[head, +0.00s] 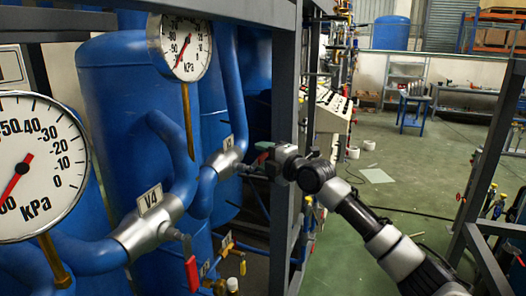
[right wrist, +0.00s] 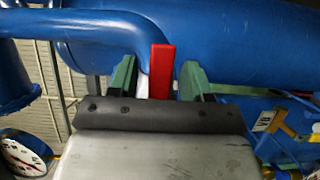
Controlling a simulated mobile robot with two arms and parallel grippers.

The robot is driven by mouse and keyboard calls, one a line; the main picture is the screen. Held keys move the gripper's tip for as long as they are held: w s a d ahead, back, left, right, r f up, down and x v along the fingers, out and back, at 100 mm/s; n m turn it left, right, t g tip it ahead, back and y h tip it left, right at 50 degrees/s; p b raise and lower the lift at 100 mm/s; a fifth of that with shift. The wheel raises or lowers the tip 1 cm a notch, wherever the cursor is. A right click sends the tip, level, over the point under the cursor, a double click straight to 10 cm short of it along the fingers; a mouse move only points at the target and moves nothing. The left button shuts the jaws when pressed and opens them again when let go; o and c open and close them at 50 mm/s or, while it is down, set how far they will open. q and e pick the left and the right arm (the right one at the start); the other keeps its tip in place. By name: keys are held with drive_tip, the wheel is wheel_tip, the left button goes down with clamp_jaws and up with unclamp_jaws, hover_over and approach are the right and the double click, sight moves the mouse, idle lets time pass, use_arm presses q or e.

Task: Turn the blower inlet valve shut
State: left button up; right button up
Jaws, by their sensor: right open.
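Two grey metal valves sit on blue pipes in the head view. The nearer one, tagged V4 (head: 145,230), has a red lever (head: 192,272) hanging down. The farther valve (head: 225,160) has a small tag too small to read, and its stem points right toward my right gripper (head: 262,160). I cannot tell from the tags which is the blower inlet valve. In the right wrist view my right gripper (right wrist: 158,78) is open, its green fingers on both sides of a red lever (right wrist: 161,68), with a gap visible on each side. My left gripper is not in view.
Two round kPa gauges (head: 30,165) (head: 183,45) stand above the pipes at left. A grey frame post (head: 285,130) rises close beside my right gripper. Blue tanks (head: 130,110) stand behind the pipes. Open green floor (head: 400,160) lies to the right.

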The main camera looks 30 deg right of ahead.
drive_tip(key=shift+w, duration=0.1)
clamp_jaws()
drive_tip(key=shift+f, duration=0.1)
idle(0.3)
